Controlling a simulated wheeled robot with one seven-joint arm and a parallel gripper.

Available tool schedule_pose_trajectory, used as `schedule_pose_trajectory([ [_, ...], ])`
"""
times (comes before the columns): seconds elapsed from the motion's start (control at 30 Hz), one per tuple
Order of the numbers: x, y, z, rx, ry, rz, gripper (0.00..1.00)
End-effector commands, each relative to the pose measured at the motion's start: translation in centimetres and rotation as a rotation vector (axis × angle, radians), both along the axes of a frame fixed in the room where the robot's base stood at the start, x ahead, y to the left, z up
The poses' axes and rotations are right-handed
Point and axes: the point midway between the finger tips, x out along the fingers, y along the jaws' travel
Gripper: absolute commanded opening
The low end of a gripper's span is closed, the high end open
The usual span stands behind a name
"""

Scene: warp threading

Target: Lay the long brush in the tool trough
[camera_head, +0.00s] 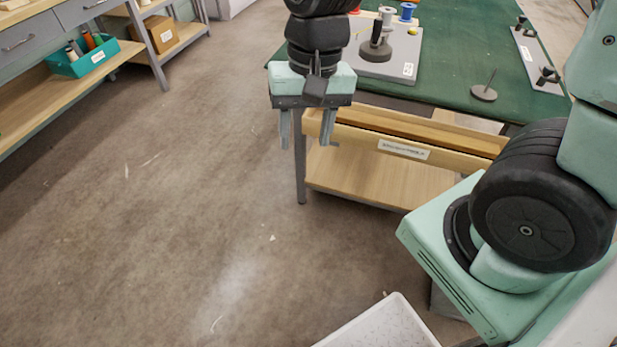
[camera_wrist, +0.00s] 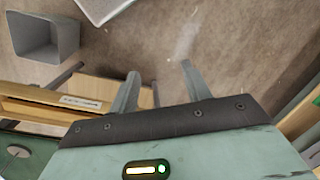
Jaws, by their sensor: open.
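A long wooden trough with a white label (camera_head: 403,149) runs along the front edge of the green-topped table. It also shows at the left of the wrist view (camera_wrist: 30,108). My gripper (camera_head: 306,143) points down at the trough's left end in the head view, its two fingers apart with nothing between them. In the wrist view the open fingers (camera_wrist: 159,70) show bare floor between them. I cannot make out a long brush in either view. The inside of the trough is only partly visible.
The green table (camera_head: 455,60) carries a grey board with spools (camera_head: 400,62), a dark disc with a pin (camera_head: 484,92) and a grey plate (camera_head: 538,62). A pale speckled tray (camera_head: 385,325) is at the bottom. Shelves (camera_head: 70,85) stand at left. The floor between is clear.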

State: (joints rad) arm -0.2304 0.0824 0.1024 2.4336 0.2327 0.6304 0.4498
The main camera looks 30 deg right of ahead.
Motion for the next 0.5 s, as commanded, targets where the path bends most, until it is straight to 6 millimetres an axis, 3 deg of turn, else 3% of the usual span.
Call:
schedule_pose_trajectory([
  [0.03, -2.7, 2.2, 0.8, -0.007, -0.034, 0.236, 0.48],
  [0.1, -5.8, 4.1, 1.3, -0.023, -0.072, 0.52, 0.48],
  [0.2, -8.8, 5.3, 1.7, -0.046, -0.108, 0.8, 0.48],
  [0.33, -10.4, 5.8, 1.8, -0.062, -0.129, 0.961, 0.48],
  [0.5, -10.5, 5.8, 1.8, -0.064, -0.129, 0.976, 0.48],
])
